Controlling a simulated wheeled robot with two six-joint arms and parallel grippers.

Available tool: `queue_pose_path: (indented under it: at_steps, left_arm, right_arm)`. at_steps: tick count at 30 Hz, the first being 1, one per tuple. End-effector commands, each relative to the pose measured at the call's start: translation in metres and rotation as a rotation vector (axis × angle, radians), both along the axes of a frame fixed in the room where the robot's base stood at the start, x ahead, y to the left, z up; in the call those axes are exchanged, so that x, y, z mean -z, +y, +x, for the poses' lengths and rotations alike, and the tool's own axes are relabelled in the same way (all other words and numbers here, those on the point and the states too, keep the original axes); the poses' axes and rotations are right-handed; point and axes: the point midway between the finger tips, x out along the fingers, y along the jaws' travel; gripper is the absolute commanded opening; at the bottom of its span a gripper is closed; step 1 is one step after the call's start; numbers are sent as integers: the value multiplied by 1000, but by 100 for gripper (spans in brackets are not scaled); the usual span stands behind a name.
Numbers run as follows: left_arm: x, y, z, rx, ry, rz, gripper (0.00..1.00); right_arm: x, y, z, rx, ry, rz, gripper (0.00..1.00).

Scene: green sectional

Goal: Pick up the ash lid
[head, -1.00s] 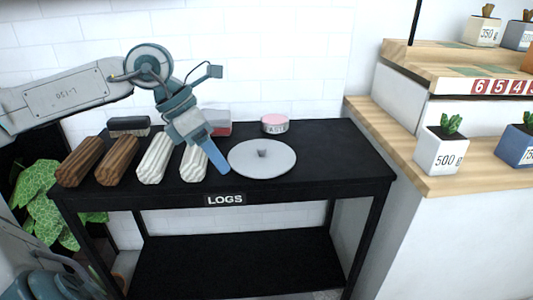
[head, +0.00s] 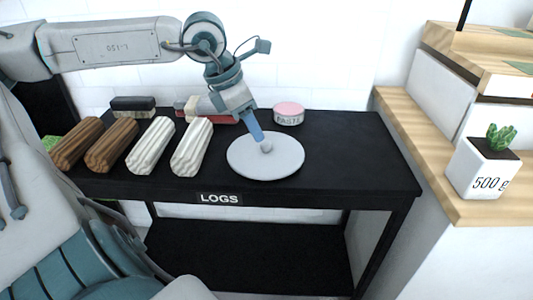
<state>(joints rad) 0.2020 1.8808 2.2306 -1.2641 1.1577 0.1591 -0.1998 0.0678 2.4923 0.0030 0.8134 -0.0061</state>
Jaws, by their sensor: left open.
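The ash lid (head: 248,163) is a flat, round, pale grey disc with a small knob at its middle. It lies on the black table (head: 350,165) marked LOGS. My left gripper (head: 260,137) points down from above, with its fingertips at the knob. It is open, and the lid still lies flat on the table. The fingers partly overlap the knob in the head view, so I cannot tell whether they touch it. My right gripper is out of view.
Two brown logs (head: 112,145) and two white logs (head: 191,148) lie left of the lid. A pink-topped PASTE tin (head: 289,114), a dark block (head: 132,106) and a red-and-grey item stand behind. A wooden counter with a potted cactus (head: 485,172) is at the right.

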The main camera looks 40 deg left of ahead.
Motion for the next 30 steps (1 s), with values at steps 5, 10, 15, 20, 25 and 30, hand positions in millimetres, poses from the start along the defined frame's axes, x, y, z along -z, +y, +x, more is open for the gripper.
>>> queue_pose_path:
  at_steps: [5,10,15,20,25,30]
  left_arm:
    - [7,-2,4,0,4,3,48]
    - [21,-6,12,0,6,6,48]
    - [38,-11,20,0,4,2,48]
    - [45,-13,23,0,1,0,48]
    - [45,-13,24,0,-1,0,48]
    - [45,-13,24,0,-1,0,32]
  right_arm:
    - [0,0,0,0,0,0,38]
    - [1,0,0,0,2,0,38]
    - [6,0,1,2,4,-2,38]
    - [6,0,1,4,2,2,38]
    - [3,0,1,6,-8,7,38]
    - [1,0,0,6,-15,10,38]
